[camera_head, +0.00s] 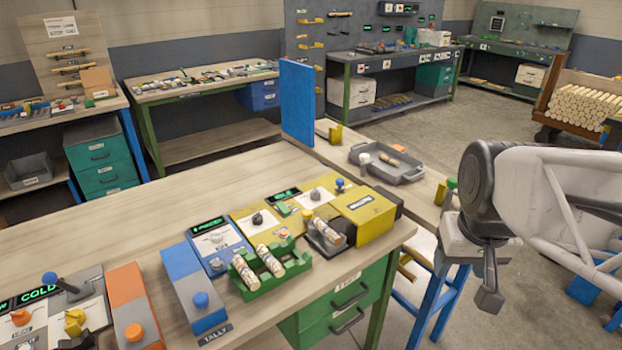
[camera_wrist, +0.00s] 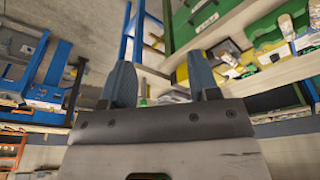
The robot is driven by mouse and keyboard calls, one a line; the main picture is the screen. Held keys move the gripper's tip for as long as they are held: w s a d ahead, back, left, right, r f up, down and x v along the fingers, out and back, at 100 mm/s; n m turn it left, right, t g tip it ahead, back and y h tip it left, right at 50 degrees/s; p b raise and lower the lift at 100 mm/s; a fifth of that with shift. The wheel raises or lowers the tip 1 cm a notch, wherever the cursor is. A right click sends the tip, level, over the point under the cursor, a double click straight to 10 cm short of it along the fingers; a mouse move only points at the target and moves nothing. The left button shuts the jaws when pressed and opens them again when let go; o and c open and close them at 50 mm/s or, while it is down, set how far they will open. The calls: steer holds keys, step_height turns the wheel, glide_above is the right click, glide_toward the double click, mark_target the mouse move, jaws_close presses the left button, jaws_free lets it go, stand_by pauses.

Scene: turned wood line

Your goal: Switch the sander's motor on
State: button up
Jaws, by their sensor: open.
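The sander appears to be the yellow machine (camera_head: 365,210) at the right end of the front bench, with a dark part on its right end. My gripper (camera_head: 488,292) hangs right of the bench, well apart from the sander. In the wrist view its fingers (camera_wrist: 161,82) are apart with nothing held between them.
A green rack (camera_head: 270,283) with turned pieces stands before the panel. Blue (camera_head: 195,290) and orange (camera_head: 135,305) units are further left. A grey tray (camera_head: 388,166) and blue upright panel (camera_head: 298,103) stand behind. The bench's left rear top is clear.

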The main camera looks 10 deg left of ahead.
steer(key=w+a+n, duration=0.2)
steer(key=w+a, duration=0.4)
steer(key=w, duration=0.7)
steer(key=n+g, duration=0.2)
steer(key=n, duration=0.4)
glide_above(286, 210)
steer(key=d, duration=0.1)
steer(key=f, duration=1.7)
steer(key=shift+s, duration=0.2)
steer(key=shift+w+a+f, duration=0.15)
steer(key=shift+a+f, duration=0.25)
steer(key=shift+a, duration=0.1)
steer(key=shift+f, duration=3.9)
